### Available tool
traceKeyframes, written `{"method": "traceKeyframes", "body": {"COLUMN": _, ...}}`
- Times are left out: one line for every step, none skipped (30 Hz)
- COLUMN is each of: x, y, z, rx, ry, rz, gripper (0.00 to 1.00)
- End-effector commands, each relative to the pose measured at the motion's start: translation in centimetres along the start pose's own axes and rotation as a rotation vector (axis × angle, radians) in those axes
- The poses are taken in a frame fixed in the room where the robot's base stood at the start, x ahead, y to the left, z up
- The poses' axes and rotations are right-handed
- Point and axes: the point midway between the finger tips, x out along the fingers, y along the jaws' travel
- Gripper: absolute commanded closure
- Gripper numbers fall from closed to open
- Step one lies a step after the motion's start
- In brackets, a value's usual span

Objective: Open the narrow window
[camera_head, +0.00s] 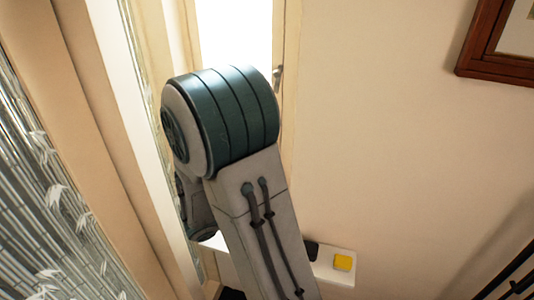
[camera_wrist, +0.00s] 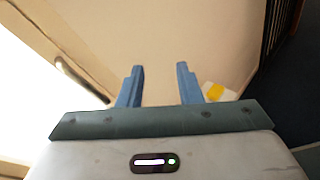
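The narrow window (camera_head: 236,30) is a bright tall pane in a cream frame at the top of the head view, partly hidden behind my arm. A small metal handle (camera_head: 277,78) sits on the right side of its frame. In the wrist view the bright window (camera_wrist: 35,90) fills the left side, and a slim bar that looks like the handle (camera_wrist: 82,78) lies left of my fingers. My gripper (camera_wrist: 160,70) is open, with two blue fingers apart and nothing between them. It is not touching the handle. In the head view my arm hides the gripper.
A white ledge (camera_head: 325,268) with a yellow square (camera_head: 343,262) and a dark item is low on the wall. A brown picture frame (camera_head: 490,60) hangs at upper right. A bamboo-patterned panel (camera_head: 45,190) stands at left. The wall (camera_head: 400,150) between is bare.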

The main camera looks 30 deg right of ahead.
Motion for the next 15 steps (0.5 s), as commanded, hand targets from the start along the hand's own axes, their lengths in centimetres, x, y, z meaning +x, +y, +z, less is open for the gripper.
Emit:
{"method": "traceKeyframes", "body": {"x": 0.0, "y": 1.4, "z": -0.4, "rx": -0.078, "ry": -0.037, "rz": 0.077, "gripper": 0.68}}
{"method": "traceKeyframes", "body": {"x": -0.1, "y": 2.3, "z": -0.8, "rx": -0.117, "ry": -0.056, "rz": 0.124, "gripper": 0.68}}
{"method": "traceKeyframes", "body": {"x": -0.2, "y": 3.3, "z": -1.4, "rx": -0.166, "ry": -0.079, "rz": 0.185, "gripper": 0.68}}
{"method": "traceKeyframes", "body": {"x": -0.3, "y": 4.1, "z": -1.8, "rx": -0.200, "ry": -0.095, "rz": 0.230, "gripper": 0.68}}
{"method": "traceKeyframes", "body": {"x": -0.5, "y": 4.7, "z": -2.3, "rx": -0.230, "ry": -0.107, "rz": 0.271, "gripper": 0.68}}
{"method": "traceKeyframes", "body": {"x": -0.7, "y": 5.5, "z": -2.9, "rx": -0.266, "ry": -0.123, "rz": 0.323, "gripper": 0.68}}
{"method": "traceKeyframes", "body": {"x": -0.9, "y": 6.0, "z": -3.4, "rx": -0.289, "ry": -0.131, "rz": 0.357, "gripper": 0.68}}
{"method": "traceKeyframes", "body": {"x": -1.1, "y": 6.5, "z": -3.8, "rx": -0.310, "ry": -0.139, "rz": 0.388, "gripper": 0.68}}
{"method": "traceKeyframes", "body": {"x": -1.3, "y": 6.9, "z": -4.3, "rx": -0.333, "ry": -0.147, "rz": 0.424, "gripper": 0.68}}
{"method": "traceKeyframes", "body": {"x": -1.5, "y": 7.2, "z": -4.6, "rx": -0.347, "ry": -0.151, "rz": 0.446, "gripper": 0.68}}
{"method": "traceKeyframes", "body": {"x": -1.6, "y": 7.5, "z": -4.9, "rx": -0.359, "ry": -0.155, "rz": 0.466, "gripper": 0.68}}
{"method": "traceKeyframes", "body": {"x": -1.8, "y": 7.7, "z": -5.2, "rx": -0.370, "ry": -0.159, "rz": 0.485, "gripper": 0.68}}
{"method": "traceKeyframes", "body": {"x": -1.9, "y": 7.9, "z": -5.4, "rx": -0.376, "ry": -0.161, "rz": 0.496, "gripper": 0.68}}
{"method": "traceKeyframes", "body": {"x": -1.9, "y": 8.0, "z": -5.5, "rx": -0.380, "ry": -0.163, "rz": 0.503, "gripper": 0.68}}
{"method": "traceKeyframes", "body": {"x": -1.8, "y": 8.1, "z": -5.5, "rx": -0.383, "ry": -0.164, "rz": 0.509, "gripper": 0.68}}
